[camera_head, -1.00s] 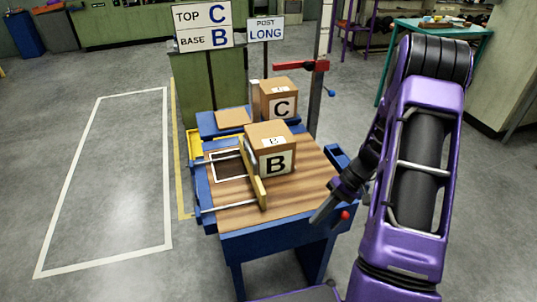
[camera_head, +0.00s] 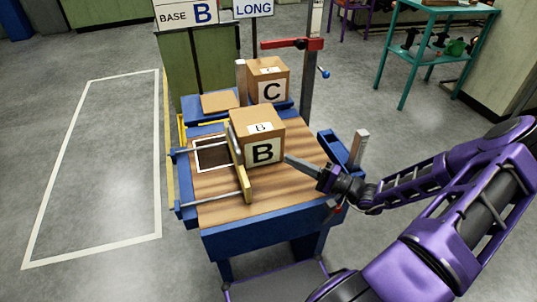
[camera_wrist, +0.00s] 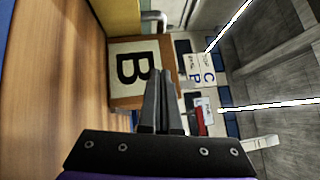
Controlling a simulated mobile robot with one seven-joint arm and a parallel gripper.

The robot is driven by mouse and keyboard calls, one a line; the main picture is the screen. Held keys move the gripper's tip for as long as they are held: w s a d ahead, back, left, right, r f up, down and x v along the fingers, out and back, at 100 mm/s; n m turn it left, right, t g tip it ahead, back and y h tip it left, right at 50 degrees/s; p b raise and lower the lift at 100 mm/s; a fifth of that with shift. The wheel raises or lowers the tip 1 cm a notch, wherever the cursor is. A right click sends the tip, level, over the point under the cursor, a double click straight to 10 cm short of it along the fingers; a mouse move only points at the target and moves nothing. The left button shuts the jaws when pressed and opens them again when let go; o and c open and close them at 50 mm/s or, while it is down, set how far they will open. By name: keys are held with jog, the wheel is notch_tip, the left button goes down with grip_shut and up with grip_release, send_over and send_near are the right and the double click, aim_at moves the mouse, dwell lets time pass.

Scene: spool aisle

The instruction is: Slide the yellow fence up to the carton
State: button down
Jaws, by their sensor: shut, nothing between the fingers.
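The yellow fence (camera_head: 240,172) stands upright on the wooden table top (camera_head: 285,190), on two metal rods at the left. The carton marked B (camera_head: 262,150) stands on the table just right of the fence's far part; I cannot tell whether they touch. My gripper (camera_head: 288,159) is shut and empty, its tips at the carton's right side; contact is unclear. In the wrist view the shut fingers (camera_wrist: 160,75) overlap the front of carton B (camera_wrist: 127,75), and a part of the yellow fence (camera_wrist: 118,15) shows above it.
A carton marked C (camera_head: 268,85) stands on a blue shelf behind, beside a flat brown piece (camera_head: 220,102). A post with a red clamp arm (camera_head: 292,44) rises behind the table. A blue holder (camera_head: 342,150) sits at the right edge. The front table top is clear.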

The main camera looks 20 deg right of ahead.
aim_at(239, 145)
jog(key=x, duration=0.8)
jog(key=shift+w+a, duration=0.1)
jog(key=shift+a, duration=0.2)
jog(key=a, duration=0.3)
jog(key=shift+w+a+r+b, duration=0.15)
jog(key=shift+w+r+b, duration=0.15)
jog(key=shift+r+b, duration=0.05)
jog(key=shift+a+r, duration=0.1)
jog(key=shift+a, duration=0.4)
jog(key=shift+a+r+p, duration=0.25)
jog(key=shift+a+p, duration=0.15)
jog(key=shift+p, duration=0.15)
jog(key=shift+a, duration=0.2)
jog(key=shift+f, duration=0.15)
jog(key=shift+d, duration=0.15)
